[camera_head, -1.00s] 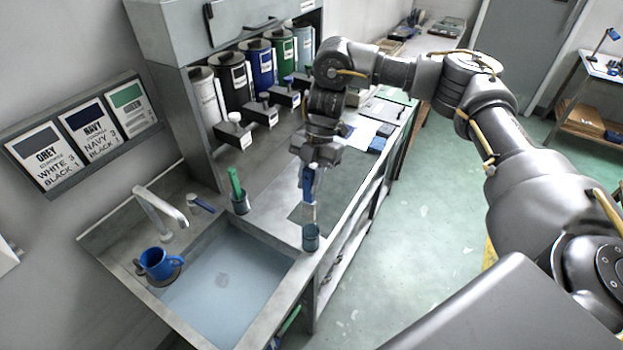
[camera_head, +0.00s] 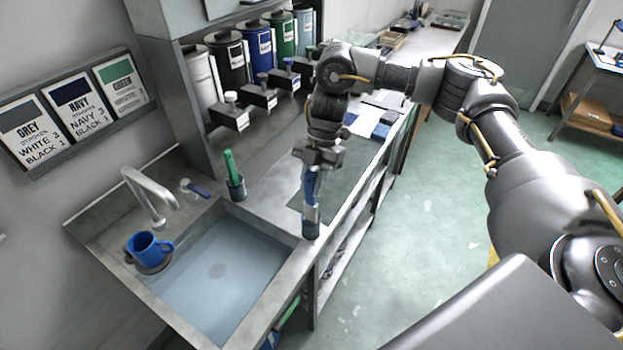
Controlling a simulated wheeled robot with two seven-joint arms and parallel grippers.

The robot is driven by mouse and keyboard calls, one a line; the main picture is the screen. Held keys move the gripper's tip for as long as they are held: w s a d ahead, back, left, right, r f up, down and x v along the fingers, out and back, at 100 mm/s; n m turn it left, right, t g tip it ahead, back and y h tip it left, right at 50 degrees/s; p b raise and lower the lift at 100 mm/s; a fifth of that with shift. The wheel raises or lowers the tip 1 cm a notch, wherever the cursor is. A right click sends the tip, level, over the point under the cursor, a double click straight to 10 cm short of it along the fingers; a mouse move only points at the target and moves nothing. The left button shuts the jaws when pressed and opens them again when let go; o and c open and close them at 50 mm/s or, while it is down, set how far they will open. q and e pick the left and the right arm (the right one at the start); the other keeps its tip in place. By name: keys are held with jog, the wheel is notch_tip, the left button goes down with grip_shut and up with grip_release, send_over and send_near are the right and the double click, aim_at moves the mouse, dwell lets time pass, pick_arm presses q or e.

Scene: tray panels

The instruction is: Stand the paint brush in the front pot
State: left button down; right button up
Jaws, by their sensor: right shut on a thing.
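The paint brush (camera_head: 312,184) has a blue handle and hangs upright, bristles down, in my right gripper (camera_head: 314,171), which is shut on its handle. The front pot (camera_head: 311,229) is a small dark cup at the front edge of the counter by the sink corner. The lower end of the brush overlaps the pot's mouth and seems to be inside it; the bristles are hidden. I cannot tell whether it touches the bottom. A second pot (camera_head: 237,192) further back holds a green-handled brush (camera_head: 230,166). My left gripper is not in view.
The sink (camera_head: 216,272) with water lies left of the front pot, with a tap (camera_head: 150,193) and a blue mug (camera_head: 146,248) on its far side. Paint cans (camera_head: 231,61) line the back. A dark mat (camera_head: 344,178) lies behind the brush.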

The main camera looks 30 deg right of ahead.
jog(key=shift+f+b, duration=0.6)
jog(key=shift+f, duration=1.05)
jog(key=o, duration=1.1)
jog(key=shift+c, duration=0.2)
jog(key=shift+r, duration=0.1)
jog(key=v, duration=1)
jog(key=shift+r+b, duration=0.25)
jog(key=shift+b, duration=0.2)
jog(key=shift+w+d, duration=0.1)
